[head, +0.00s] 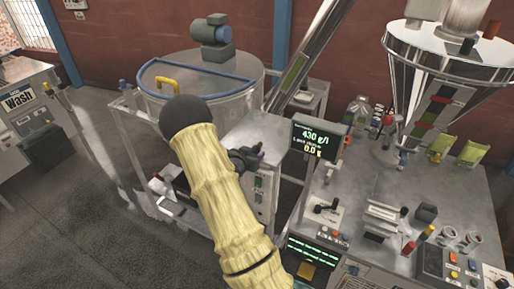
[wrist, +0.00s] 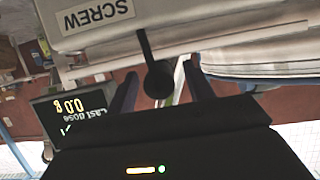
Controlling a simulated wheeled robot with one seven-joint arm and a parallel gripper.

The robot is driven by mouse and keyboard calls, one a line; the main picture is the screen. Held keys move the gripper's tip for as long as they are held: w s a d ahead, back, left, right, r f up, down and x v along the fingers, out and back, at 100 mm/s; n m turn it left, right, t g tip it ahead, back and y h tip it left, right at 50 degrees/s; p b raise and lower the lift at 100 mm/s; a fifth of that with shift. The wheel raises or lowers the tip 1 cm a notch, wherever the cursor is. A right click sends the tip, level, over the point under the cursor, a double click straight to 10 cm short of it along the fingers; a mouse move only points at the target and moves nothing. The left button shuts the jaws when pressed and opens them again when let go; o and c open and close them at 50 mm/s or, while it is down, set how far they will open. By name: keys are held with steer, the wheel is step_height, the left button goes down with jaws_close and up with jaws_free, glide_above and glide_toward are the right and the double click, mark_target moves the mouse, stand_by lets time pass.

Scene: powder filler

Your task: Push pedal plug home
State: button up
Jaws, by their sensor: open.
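My gripper (wrist: 161,72) is open in the wrist view, with one dark finger on each side of a black rod with a round end (wrist: 158,80). The rod reaches from the grey panel marked SCREW (wrist: 95,18). I cannot tell whether this rod is the pedal plug, or whether the fingers touch it. In the head view my gripper (head: 245,158) is small and dark beside the steel cabinet (head: 262,135), partly behind my pale sleeved arm. No pedal plug or socket can be made out for certain in either view.
A display reading 430 g/l (head: 318,140) stands just right of my gripper; a display also shows inverted in the wrist view (wrist: 72,115). A steel worktable (head: 380,190) with small parts is at right, below a hopper (head: 450,75). A lidded drum (head: 200,80) stands behind. Floor at left is clear.

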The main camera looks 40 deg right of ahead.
steer(key=c, duration=1.1)
steer(key=shift+o, duration=0.2)
step_height(320, 180, up, 10)
steer(key=shift+f+b, duration=0.2)
steer(key=shift+b, duration=1.05)
steer(key=shift+s+d+r, duration=0.1)
steer(key=shift+s+r, duration=0.05)
steer(key=shift+r, duration=0.05)
